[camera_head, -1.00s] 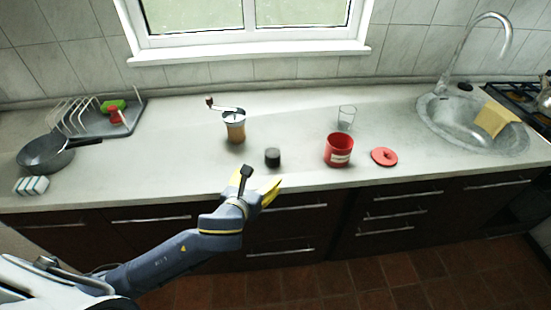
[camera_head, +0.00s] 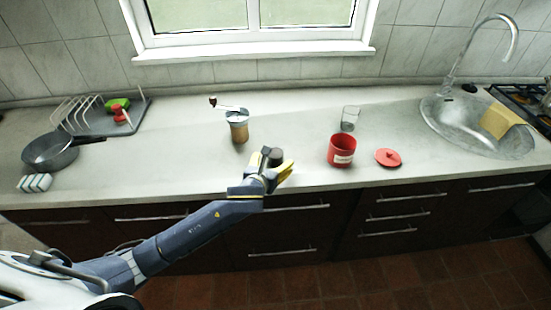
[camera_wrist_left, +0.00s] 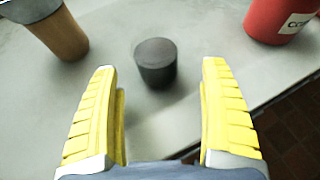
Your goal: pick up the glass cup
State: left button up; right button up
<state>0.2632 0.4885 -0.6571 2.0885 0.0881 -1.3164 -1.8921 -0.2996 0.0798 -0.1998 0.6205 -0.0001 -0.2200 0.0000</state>
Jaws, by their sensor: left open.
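The clear glass cup (camera_head: 350,118) stands upright on the counter, behind the red canister (camera_head: 342,150). My left gripper (camera_head: 281,166) is open and empty at the counter's front edge, to the left of and in front of the cup. In the left wrist view its yellow fingers (camera_wrist_left: 162,100) are spread wide, with a small black cylinder (camera_wrist_left: 155,62) just beyond and between them, not gripped. The cup does not show in the left wrist view. My right gripper is not in view.
A coffee grinder (camera_head: 238,126) stands left of the cup. A red lid (camera_head: 388,157) lies right of the canister. The sink (camera_head: 470,125) is at the right; a pan (camera_head: 50,151), sponge (camera_head: 35,182) and dish rack (camera_head: 85,118) are at the left.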

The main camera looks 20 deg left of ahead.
aim_at(273, 160)
pick_arm(q)
jog(key=shift+x, duration=2.45)
jog(key=shift+a+r, duration=0.1)
jog(key=shift+a, duration=0.1)
jog(key=c, duration=1.3)
jog(key=shift+r, duration=0.1)
jog(key=shift+c, duration=0.2)
